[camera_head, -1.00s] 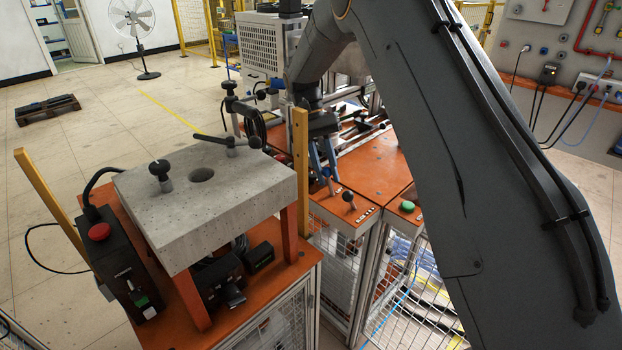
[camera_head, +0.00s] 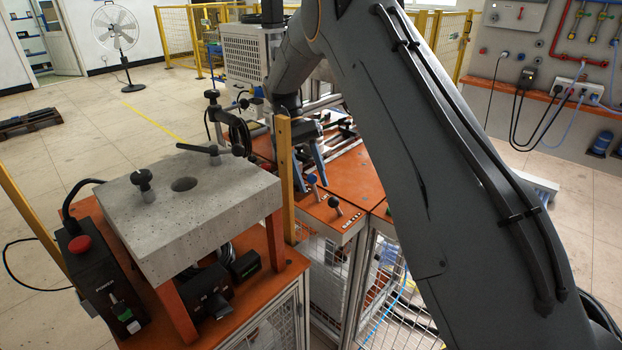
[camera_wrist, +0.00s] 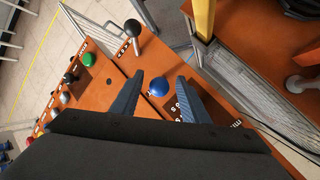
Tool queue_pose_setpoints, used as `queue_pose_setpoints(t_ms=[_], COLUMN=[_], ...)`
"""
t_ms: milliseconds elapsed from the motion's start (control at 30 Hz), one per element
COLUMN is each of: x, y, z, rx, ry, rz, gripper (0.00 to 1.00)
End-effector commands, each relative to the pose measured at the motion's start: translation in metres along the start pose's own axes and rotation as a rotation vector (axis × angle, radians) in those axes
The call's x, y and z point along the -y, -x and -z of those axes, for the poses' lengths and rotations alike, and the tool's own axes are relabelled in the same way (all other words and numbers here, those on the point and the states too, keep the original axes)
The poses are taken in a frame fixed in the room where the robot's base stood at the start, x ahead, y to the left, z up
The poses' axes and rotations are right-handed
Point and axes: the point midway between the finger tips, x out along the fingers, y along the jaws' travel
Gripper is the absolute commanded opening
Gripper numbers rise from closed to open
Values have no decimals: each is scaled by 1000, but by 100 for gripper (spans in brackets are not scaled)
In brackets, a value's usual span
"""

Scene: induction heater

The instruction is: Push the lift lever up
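My gripper (camera_wrist: 157,82) is open over the orange control panel, its blue fingers pointing down; it also shows in the head view (camera_head: 311,187). A lever with a blue ball knob (camera_wrist: 158,87) stands between the fingers, with a gap visible on both sides. The blue knob also shows in the head view (camera_head: 312,179). A second lever with a black ball knob (camera_wrist: 133,27) stands beside it, clear of the fingers, and also shows in the head view (camera_head: 335,202). The printed labels are too small to read, so I cannot tell which lever is the lift lever.
A yellow post (camera_head: 284,170) stands close to the left of my gripper. A stone-topped stand (camera_head: 205,200) with a red button box (camera_head: 100,280) is at left. The wrist view shows a green button (camera_wrist: 88,59) and several more controls on the adjoining panel.

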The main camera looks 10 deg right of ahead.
Motion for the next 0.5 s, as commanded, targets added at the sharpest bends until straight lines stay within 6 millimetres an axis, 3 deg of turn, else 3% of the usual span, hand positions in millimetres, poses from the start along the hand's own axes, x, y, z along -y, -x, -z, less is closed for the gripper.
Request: queue_pose_setpoints(t_ms=[233,500], x=[1,2], y=[12,55], z=[1,2], rx=[-1,-2], ry=[0,-1], rz=[1,2], gripper=[41,41])
